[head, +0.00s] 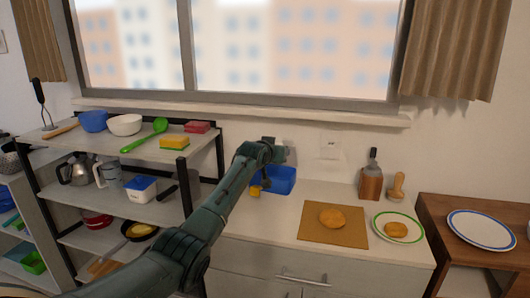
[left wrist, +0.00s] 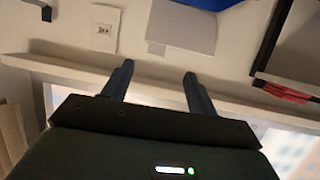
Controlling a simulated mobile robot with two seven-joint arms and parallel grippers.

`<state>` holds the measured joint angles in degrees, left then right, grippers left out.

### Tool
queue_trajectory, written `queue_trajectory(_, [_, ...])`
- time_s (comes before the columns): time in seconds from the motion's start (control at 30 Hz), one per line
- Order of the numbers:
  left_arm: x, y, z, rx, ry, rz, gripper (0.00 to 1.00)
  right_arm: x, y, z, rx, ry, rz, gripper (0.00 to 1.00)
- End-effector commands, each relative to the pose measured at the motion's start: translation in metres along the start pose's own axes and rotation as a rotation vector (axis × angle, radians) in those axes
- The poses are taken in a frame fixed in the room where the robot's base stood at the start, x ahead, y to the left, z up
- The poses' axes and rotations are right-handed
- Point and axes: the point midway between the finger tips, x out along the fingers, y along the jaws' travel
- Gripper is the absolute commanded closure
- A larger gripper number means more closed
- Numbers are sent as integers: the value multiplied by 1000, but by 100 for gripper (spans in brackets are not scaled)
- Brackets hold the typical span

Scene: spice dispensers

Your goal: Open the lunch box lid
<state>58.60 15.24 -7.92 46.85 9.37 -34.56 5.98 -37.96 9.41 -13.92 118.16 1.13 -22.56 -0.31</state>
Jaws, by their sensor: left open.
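A blue open-topped box (head: 281,180), which looks like the lunch box, sits on the counter against the wall. A pale grey panel (head: 290,148) stands up behind it and looks like its raised lid. In the left wrist view the same panel (left wrist: 183,26) shows beside the blue box (left wrist: 212,3) at the top edge. My right gripper is not in view.
A cutting board (head: 325,238) with a round bun and a green-rimmed plate (head: 398,241) lie to the right. A shelf rack (head: 88,150) with bowls and sponges stands left. The window sill (head: 240,109) juts out above.

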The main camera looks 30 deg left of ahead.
Motion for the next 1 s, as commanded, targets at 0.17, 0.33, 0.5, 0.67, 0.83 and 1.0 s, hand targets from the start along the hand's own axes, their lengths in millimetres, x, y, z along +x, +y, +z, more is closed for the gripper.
queue_trajectory(0.17, [-20,-1,0,1,3,-1,42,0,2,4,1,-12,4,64])
queue_trajectory(0.33, [-43,0,1,2,3,0,42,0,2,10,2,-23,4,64])
queue_trajectory(0.5, [-68,-1,1,1,3,-1,42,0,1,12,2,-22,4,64])
queue_trajectory(0.67, [-91,0,1,2,3,-1,42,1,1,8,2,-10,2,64])
queue_trajectory(0.83, [-108,0,0,0,2,-1,42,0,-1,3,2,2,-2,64])
queue_trajectory(1.0, [-115,-1,0,-1,1,-1,42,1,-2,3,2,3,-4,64])
